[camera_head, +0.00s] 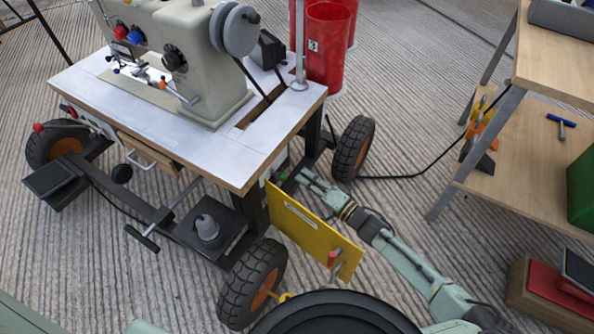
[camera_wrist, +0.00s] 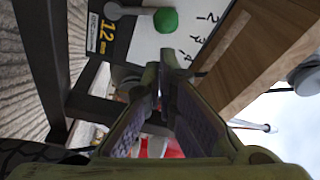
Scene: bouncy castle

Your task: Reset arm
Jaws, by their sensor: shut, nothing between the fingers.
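My arm reaches from the lower right of the head view to the right side of the sewing machine table (camera_head: 150,115). My gripper (camera_head: 280,178) is low beside the table's right edge, behind the top of a yellow panel (camera_head: 305,230), and is partly hidden there. In the wrist view my gripper (camera_wrist: 166,62) shows its two fingers close together at the tips, with nothing held between them. A green ball knob (camera_wrist: 166,20) is just beyond the fingertips, in front of a white marked plate (camera_wrist: 205,25). I cannot tell whether the fingers touch anything.
A wooden surface (camera_wrist: 250,45) and a dark frame bar (camera_wrist: 88,90) flank the fingers. Table wheels (camera_head: 353,148) (camera_head: 252,282) stand near my arm. A red bin (camera_head: 328,45) is behind; a wooden shelf unit (camera_head: 530,140) is at right. Ribbed floor (camera_head: 400,90) between is mostly clear, with a cable.

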